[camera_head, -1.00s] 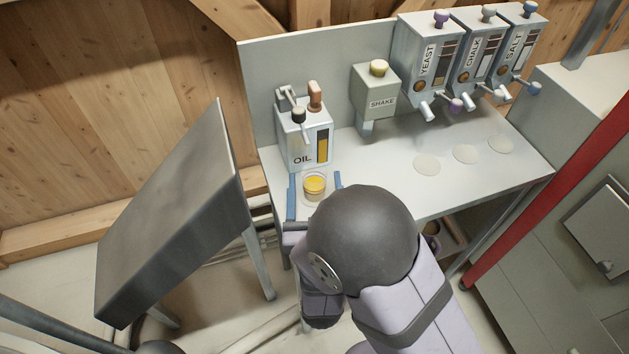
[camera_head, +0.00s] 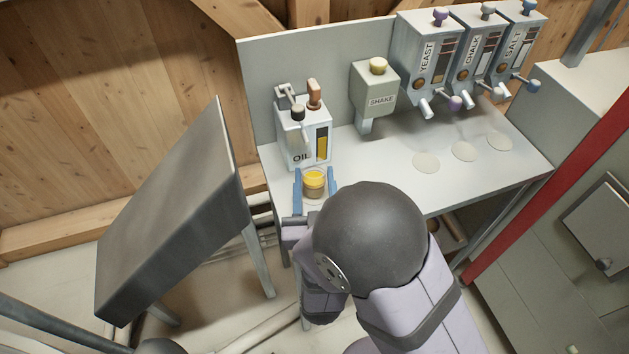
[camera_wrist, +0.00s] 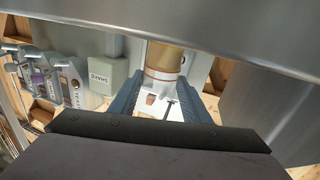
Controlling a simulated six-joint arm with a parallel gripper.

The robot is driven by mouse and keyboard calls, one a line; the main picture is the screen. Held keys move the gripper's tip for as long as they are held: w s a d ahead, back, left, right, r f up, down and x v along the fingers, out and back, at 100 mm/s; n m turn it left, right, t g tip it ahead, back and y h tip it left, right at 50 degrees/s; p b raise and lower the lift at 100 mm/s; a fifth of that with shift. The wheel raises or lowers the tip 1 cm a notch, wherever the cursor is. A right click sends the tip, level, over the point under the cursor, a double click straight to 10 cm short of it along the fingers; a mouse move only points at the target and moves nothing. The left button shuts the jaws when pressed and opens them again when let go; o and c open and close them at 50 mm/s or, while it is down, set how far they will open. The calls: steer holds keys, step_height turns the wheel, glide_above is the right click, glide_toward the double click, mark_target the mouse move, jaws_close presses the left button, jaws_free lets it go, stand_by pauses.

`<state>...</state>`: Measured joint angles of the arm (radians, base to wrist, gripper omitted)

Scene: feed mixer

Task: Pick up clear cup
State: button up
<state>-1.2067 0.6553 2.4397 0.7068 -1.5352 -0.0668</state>
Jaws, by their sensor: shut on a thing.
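The clear cup (camera_head: 314,185) holds a yellow liquid and stands upright in front of the grey OIL dispenser (camera_head: 299,146). My gripper (camera_head: 314,184) has its blue fingers on the left and right sides of the cup, shut on it. In the wrist view the cup (camera_wrist: 163,62) shows between the far ends of the dark fingers (camera_wrist: 164,84), with a tan band and a red line around it. Whether the cup's base touches the bench cannot be told.
The white bench (camera_head: 388,182) carries the SHAKE box (camera_head: 374,92) and the YEAST (camera_head: 428,72), CHALK (camera_head: 474,62) and SALT (camera_head: 514,52) dispensers at the back. Pale discs lie below these dispensers. A grey slanted panel (camera_head: 178,215) stands left of the bench.

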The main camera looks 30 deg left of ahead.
step_height(320, 180, up, 27)
steer(key=p, duration=0.4)
stand_by(0.5)
